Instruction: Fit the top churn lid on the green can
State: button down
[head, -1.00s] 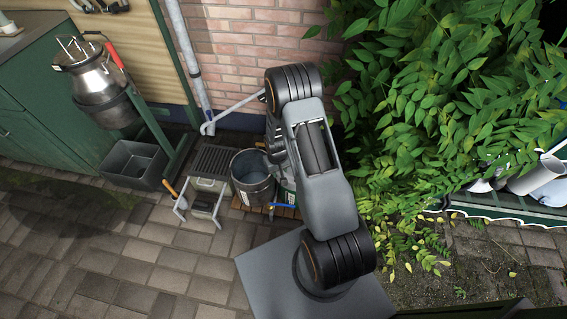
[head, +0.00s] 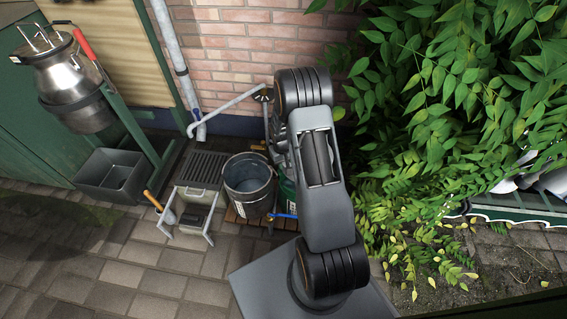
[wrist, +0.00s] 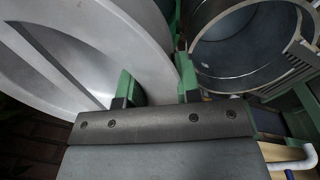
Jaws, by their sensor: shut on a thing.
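My gripper (wrist: 157,88) shows in the wrist view with its two green fingers either side of the rim of a large pale grey disc, the churn lid (wrist: 150,35). It is shut on that rim. A flat bar crosses the lid's face at the left. In the head view my own arm hides the gripper and most or all of the lid. A green can (head: 288,191) shows only as a narrow strip beside my arm, right of the grey bucket. I cannot see the can's mouth or whether the lid touches it.
An open grey bucket (head: 249,187) stands close left of the can, and its mouth shows in the wrist view (wrist: 245,45). A small stool (head: 187,209), a grey tub (head: 112,175) and a steel churn (head: 75,80) are farther left. Leafy branches (head: 450,130) crowd the right.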

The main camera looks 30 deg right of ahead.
jog(key=shift+f, duration=0.15)
jog(key=shift+f+b, duration=1.6)
jog(key=shift+f, duration=0.35)
jog(key=shift+h+b, duration=0.5)
jog(key=shift+b, duration=0.3)
jog(key=shift+h, duration=0.4)
jog(key=shift+a+b+x, duration=0.2)
jog(key=shift+b+x, duration=0.85)
jog(key=shift+b, duration=0.45)
jog(key=shift+a+b+x, duration=0.2)
jog(key=shift+b+x, duration=0.85)
jog(key=shift+b, duration=0.4)
dwell(0.3)
jog(key=shift+f, duration=0.45)
jog(key=shift+f, duration=0.35)
jog(key=shift+f, duration=0.3)
dwell(0.4)
